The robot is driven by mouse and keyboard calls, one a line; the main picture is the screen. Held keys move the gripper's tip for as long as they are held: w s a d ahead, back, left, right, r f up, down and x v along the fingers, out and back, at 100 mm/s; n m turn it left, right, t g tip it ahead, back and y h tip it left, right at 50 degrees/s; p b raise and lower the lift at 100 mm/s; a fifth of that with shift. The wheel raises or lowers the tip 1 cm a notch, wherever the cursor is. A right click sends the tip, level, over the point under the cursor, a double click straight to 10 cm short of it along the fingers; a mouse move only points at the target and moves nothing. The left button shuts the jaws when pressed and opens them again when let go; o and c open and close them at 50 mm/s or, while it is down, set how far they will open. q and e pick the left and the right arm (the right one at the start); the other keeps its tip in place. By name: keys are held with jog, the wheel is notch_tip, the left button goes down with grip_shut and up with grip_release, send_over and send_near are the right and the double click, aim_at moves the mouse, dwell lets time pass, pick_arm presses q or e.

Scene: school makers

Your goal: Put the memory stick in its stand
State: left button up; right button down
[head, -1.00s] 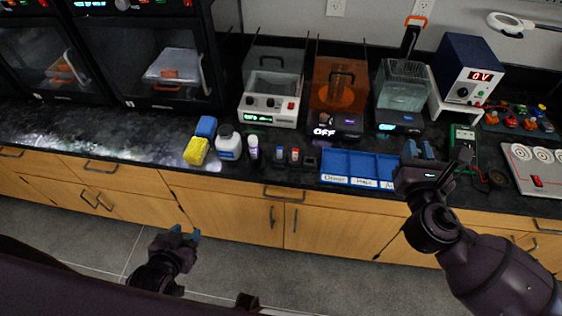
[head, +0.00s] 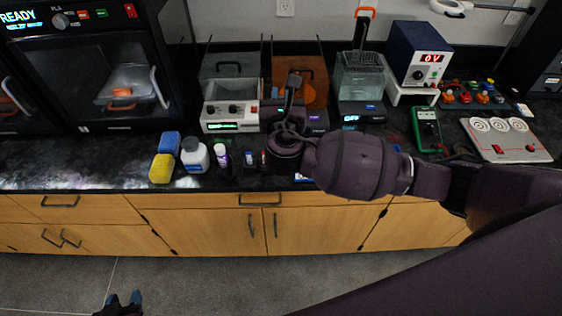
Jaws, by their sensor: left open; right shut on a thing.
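My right arm reaches in from the right, and its gripper (head: 285,118) is over the counter's front part, in front of the grey and orange machines. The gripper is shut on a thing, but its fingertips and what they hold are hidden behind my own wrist. I cannot make out the memory stick or its stand. My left gripper (head: 124,298) is open and empty at the bottom left, low over the floor, far from the counter.
A yellow and blue sponge pair (head: 161,168), a white bottle (head: 194,156) and a purple-labelled bottle (head: 222,158) stand left of the wrist. A green meter (head: 427,128) and grey panel (head: 505,140) are at right.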

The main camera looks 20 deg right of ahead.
jog(key=shift+f+b, duration=1.75)
jog(key=shift+f, duration=7.95)
jog(key=shift+f, duration=0.15)
jog(key=c, duration=1.1)
grip_release()
jog(key=shift+r, duration=0.2)
jog(key=p+v, duration=0.1)
jog(key=v, duration=1.1)
jog(key=shift+s, duration=0.1)
